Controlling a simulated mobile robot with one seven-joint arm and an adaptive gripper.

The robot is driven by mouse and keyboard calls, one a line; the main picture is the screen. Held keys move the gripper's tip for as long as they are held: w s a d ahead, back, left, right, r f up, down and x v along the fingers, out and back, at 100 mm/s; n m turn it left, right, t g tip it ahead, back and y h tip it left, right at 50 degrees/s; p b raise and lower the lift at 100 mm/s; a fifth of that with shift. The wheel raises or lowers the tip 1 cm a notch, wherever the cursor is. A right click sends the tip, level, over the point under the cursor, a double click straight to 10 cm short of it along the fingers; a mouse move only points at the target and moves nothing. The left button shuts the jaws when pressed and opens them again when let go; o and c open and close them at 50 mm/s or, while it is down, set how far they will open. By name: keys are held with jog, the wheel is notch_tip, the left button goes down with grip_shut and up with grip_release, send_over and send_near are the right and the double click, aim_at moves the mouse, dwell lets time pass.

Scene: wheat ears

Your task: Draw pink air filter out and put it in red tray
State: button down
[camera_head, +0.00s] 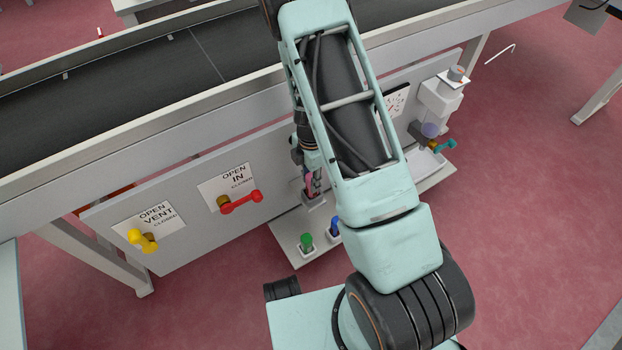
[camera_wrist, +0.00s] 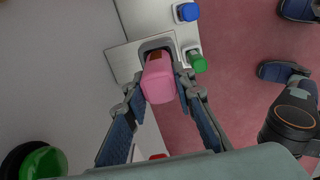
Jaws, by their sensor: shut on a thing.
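The pink air filter (camera_wrist: 158,82) is between the two fingers of my gripper (camera_wrist: 160,88) in the wrist view. The fingers are shut on its sides. Its far end is at a grey square holder (camera_wrist: 157,43) on the shelf; I cannot tell how deep it sits in it. In the head view, a strip of pink filter (camera_head: 313,182) shows at my gripper (camera_head: 309,178), above the grey holder (camera_head: 313,202), partly hidden by my arm. No red tray is clearly visible; a small red patch (camera_wrist: 158,156) shows low in the wrist view, too hidden to identify.
Green (camera_head: 306,242) and blue (camera_head: 334,227) capped items stand on the shelf (camera_head: 285,232) near the holder. The upright panel (camera_head: 190,230) carries yellow (camera_head: 142,241) and red (camera_head: 241,202) valve handles. A dispenser (camera_head: 441,98) with a teal handle is to the right. Open floor lies right.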

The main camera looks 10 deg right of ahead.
jog(key=shift+r, duration=0.65)
jog(key=c, duration=2.3)
grip_release()
jog(key=shift+c, duration=0.2)
grip_shut()
jog(key=shift+r+p, duration=0.45)
